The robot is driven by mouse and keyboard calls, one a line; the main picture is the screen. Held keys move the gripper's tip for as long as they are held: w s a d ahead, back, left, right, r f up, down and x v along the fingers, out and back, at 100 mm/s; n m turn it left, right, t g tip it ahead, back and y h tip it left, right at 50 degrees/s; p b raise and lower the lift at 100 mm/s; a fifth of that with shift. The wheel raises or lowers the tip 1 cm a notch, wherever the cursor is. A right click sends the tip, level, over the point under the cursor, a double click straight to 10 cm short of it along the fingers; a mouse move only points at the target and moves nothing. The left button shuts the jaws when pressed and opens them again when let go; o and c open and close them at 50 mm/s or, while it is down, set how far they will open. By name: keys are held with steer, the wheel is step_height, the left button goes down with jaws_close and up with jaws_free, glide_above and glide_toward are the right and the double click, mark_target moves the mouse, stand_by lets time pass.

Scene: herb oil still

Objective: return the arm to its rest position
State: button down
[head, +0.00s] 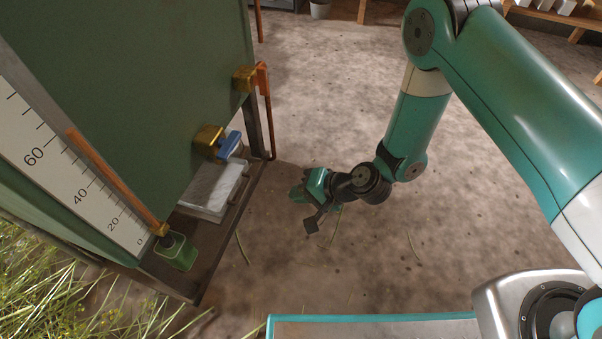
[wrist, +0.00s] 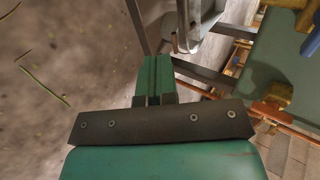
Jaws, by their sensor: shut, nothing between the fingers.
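My arm reaches down from the upper right in the head view, bent at its joints. My gripper (head: 297,194) hangs over the bare floor, just right of the green still's lower shelf, and points left toward it. In the wrist view the gripper's green fingers (wrist: 154,75) lie side by side, shut with nothing between them. It looks apart from the still (head: 130,80), though the exact gap cannot be told.
The still carries a brass valve with a blue handle (head: 229,145) and one with an orange handle (head: 263,80). A pale tray (head: 212,189) and a green cup (head: 176,252) are on its shelf (head: 200,266). Cut herbs (head: 60,295) lie lower left. Floor right of the gripper is clear.

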step_height(320, 180, up, 24)
steer(key=s+d+n+g+h+p, duration=0.1)
steer(key=d+n+g+p, duration=0.2)
steer(key=n, duration=0.3)
steer(key=s+d+r+n+h+p, duration=0.2)
steer(key=s+d+r+h, duration=0.1)
steer(key=s+d+r, duration=0.5)
steer(key=s+d+r+n+h+p, duration=0.25)
steer(key=s+d+r, duration=0.35)
steer(key=r, duration=0.5)
step_height(320, 180, up, 36)
steer(key=a+p, duration=0.1)
steer(key=p, duration=3.5)
steer(key=shift+s+f, duration=0.15)
steer(key=shift+s, duration=0.25)
steer(key=shift+y, duration=0.25)
